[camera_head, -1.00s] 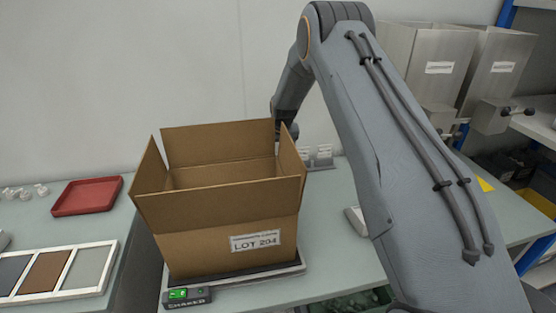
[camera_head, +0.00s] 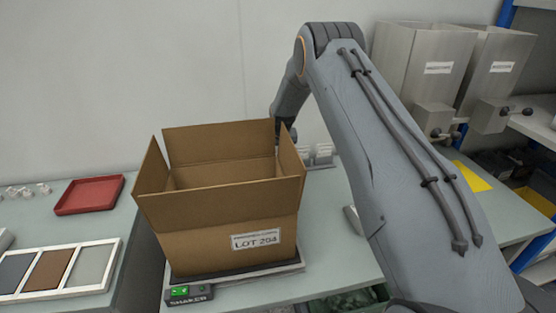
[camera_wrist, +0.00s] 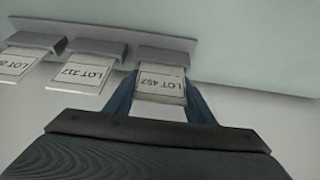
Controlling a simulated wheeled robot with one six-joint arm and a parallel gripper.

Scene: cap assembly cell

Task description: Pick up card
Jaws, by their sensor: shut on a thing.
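In the wrist view, my gripper (camera_wrist: 161,98) is shut on a white card (camera_wrist: 160,84) marked LOT 457, with one blue finger on each side of it. The card's far end is at a grey holder (camera_wrist: 163,55); I cannot tell whether it still sits in it. Two more cards stand in holders to the left: one marked LOT 217 (camera_wrist: 88,72) and one partly cut off by the frame edge (camera_wrist: 18,64). In the head view, the card holders (camera_head: 318,154) show small behind the box, and my gripper is mostly hidden there by the box and my arm.
A red tray (camera_head: 90,195) and a framed panel (camera_head: 112,262) lie at the left. Metal hoppers (camera_head: 425,75) stand at the right.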

